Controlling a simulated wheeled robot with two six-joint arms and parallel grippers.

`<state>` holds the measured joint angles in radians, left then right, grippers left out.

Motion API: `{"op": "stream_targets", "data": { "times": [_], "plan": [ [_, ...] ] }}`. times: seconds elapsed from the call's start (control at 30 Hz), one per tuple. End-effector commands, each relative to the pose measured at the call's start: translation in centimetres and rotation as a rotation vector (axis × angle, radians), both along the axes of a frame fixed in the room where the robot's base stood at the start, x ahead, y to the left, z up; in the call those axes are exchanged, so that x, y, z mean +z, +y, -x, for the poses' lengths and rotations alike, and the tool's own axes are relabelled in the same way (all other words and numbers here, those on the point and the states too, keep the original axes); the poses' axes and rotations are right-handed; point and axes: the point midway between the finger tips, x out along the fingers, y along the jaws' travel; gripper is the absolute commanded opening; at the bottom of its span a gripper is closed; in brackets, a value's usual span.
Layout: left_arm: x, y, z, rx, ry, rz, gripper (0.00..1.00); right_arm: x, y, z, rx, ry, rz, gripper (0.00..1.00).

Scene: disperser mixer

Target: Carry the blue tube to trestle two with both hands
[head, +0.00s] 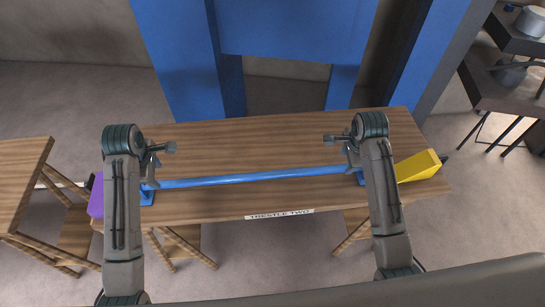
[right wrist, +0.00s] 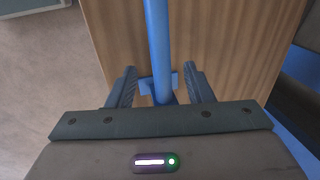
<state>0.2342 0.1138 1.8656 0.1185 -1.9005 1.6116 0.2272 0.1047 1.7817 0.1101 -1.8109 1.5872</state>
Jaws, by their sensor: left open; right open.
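The blue tube (head: 255,177) lies across the wooden table labelled "TRESTLE TWO" (head: 270,205), along its front part. Blue supports sit under it near the left (head: 147,197) and right ends. My left gripper (head: 149,176) is open above the tube's left end. My right gripper (head: 354,165) is open above its right end. In the right wrist view, the tube (right wrist: 158,45) runs between the open fingers of my right gripper (right wrist: 160,88), with a support (right wrist: 146,85) there. Contact cannot be told. The tube's ends are partly hidden by my arms.
A purple block (head: 96,195) is at the table's left end and a yellow wedge-shaped piece (head: 417,166) at its right. Another wooden table (head: 20,165) stands at the left. Blue frames (head: 180,60) rise behind. A dark table (head: 500,85) stands at right. The tabletop's back is clear.

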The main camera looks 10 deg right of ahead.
Motion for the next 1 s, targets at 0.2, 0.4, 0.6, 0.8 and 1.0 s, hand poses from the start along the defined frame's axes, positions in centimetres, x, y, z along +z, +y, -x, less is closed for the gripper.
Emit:
{"op": "stream_targets", "data": {
  "times": [0.2, 0.4, 0.6, 0.8, 1.0],
  "plan": [
    [0.0, 0.0, 0.0, 0.0, 0.0, 0.0, 0.47, 3.6, 0.0, 0.7, 0.0, -0.003, 0.001, 0.47],
    [0.0, 0.0, 0.0, 0.0, 0.0, 0.0, 0.47, 4.8, -0.1, 1.0, -0.001, 0.0, 0.001, 0.47],
    [0.0, 0.0, 0.0, 0.0, 0.0, 0.0, 0.47, 4.8, -0.1, 1.0, -0.001, 0.001, 0.001, 0.47],
    [0.0, 0.0, 0.0, 0.0, 0.0, 0.0, 0.47, 4.8, -0.1, 1.0, -0.001, 0.001, 0.001, 0.47],
    [-0.4, 0.0, 0.7, -0.033, -0.001, -0.009, 0.47, 4.3, 0.0, 1.7, 0.031, 0.0, 0.009, 0.47]
  ]
}}
